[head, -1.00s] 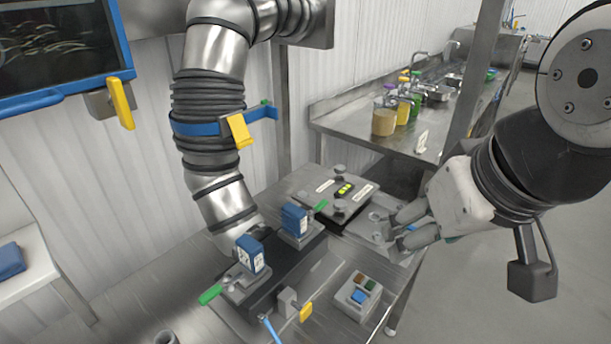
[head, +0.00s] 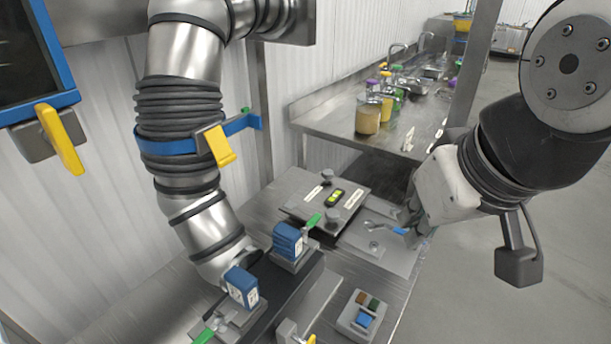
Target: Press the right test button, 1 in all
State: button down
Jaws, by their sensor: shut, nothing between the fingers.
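Which part is the right test button is not marked. A small grey button box (head: 352,326) at the lower middle carries a brown, a green and a blue button (head: 363,320). Farther back, a metal plate unit (head: 300,205) has a dark panel with two yellow-green lit spots (head: 336,196), two round knobs and pale labels. My gripper (head: 411,226) is shut and empty at the right of this unit, above the bench and well behind the button box. It appears to touch no button. Its fingertips are small and partly hidden by its own body.
Two blue blocks (head: 288,241) with green levers stand on a dark base left of the button box. A blue-handled item (head: 393,230) lies beside my gripper. A large steel pipe (head: 182,70) rises at the left. A counter (head: 345,128) with jars stands behind.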

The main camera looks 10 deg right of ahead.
aim_at(363, 320)
jog(key=l+u, duration=0.1)
jog(key=u, duration=0.45)
jog(key=l+u, duration=0.45)
jog(key=l, duration=0.2)
jog(key=k+l+u, duration=0.15)
jog(key=l+u, duration=0.25)
jog(key=l, duration=0.2)
jog(key=k+l, duration=0.1)
jog(key=l, duration=0.3)
jog(key=k+l+u, duration=0.1)
jog(key=l, duration=0.3)
jog(key=k+l, duration=0.15)
jog(key=l, duration=0.25)
jog(key=k+l, duration=0.15)
jog(key=l, duration=0.2)
jog(key=l+u, duration=0.05)
